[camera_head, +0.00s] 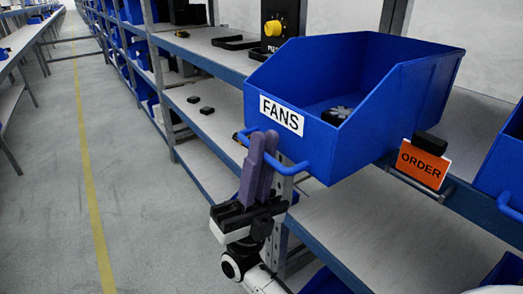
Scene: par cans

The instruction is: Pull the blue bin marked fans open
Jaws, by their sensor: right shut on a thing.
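The blue bin marked FANS (345,72) sits on the upper shelf, its front part jutting out past the shelf edge. A small dark fan (336,115) lies inside it. A blue bar handle (291,168) runs along the lower front of the bin, below the white label (281,114). My right gripper (259,152) comes up from below, its purple fingers shut on the left part of the handle. The fingers hide that part of the handle. My left gripper is not in view.
An orange ORDER card (422,164) stands on the shelf edge right of the bin. Another blue bin (504,165) is at the right edge. A dark box with a yellow knob (273,28) stands behind. The aisle floor (130,190) at left is clear.

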